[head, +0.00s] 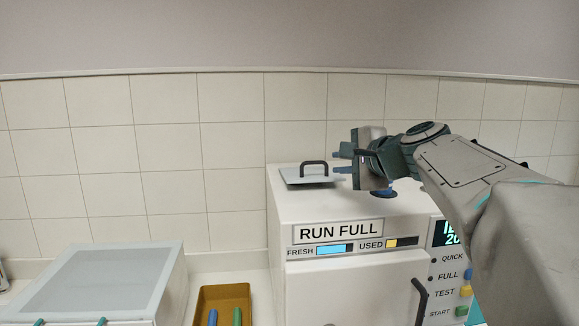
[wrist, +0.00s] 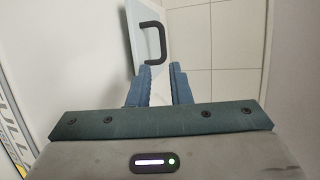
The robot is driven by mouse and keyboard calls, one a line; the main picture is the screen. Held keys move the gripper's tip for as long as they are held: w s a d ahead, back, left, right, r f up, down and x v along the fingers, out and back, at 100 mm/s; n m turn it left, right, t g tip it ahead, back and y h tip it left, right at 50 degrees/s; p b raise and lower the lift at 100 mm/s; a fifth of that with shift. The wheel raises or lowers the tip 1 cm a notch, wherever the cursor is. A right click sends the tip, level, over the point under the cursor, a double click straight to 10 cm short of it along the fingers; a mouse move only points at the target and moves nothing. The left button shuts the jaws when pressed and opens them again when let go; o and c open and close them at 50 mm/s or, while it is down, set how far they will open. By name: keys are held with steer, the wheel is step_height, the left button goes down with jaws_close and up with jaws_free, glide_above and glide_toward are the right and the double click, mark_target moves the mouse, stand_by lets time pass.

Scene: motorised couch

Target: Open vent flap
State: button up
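The vent flap (head: 297,180) is a pale grey plate with a dark handle (head: 315,164), on top of the white machine at its left. The flap looks closed, lying nearly flat. In the wrist view the flap (wrist: 142,25) and its dark C-shaped handle (wrist: 154,42) show just beyond the fingertips. My gripper (head: 340,164) reaches in from the right, level with the handle and a little to its right. Its blue fingers (wrist: 161,72) are apart with a narrow gap and nothing between them. The fingers do not appear to touch the handle.
The white machine (head: 350,278) has a "RUN FULL" sign, gauges, buttons and a dark door handle (head: 419,298). A blue knob (head: 383,194) sits on its top beneath my wrist. A yellow tray (head: 224,292) and a grey-lidded box (head: 105,280) stand at left. A tiled wall is behind.

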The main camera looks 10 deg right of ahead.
mark_target(315, 163)
steer(key=shift+w+r, duration=0.2)
steer(key=shift+r, duration=0.05)
steer(key=shift+w+a, duration=0.15)
steer(key=shift+a, duration=0.15)
steer(key=p+x, duration=0.2)
steer(key=x, duration=1)
steer(key=shift+w+d+f+p, duration=0.1)
steer(key=shift+f+p, duration=0.05)
steer(key=shift+p, duration=0.25)
jaws_close()
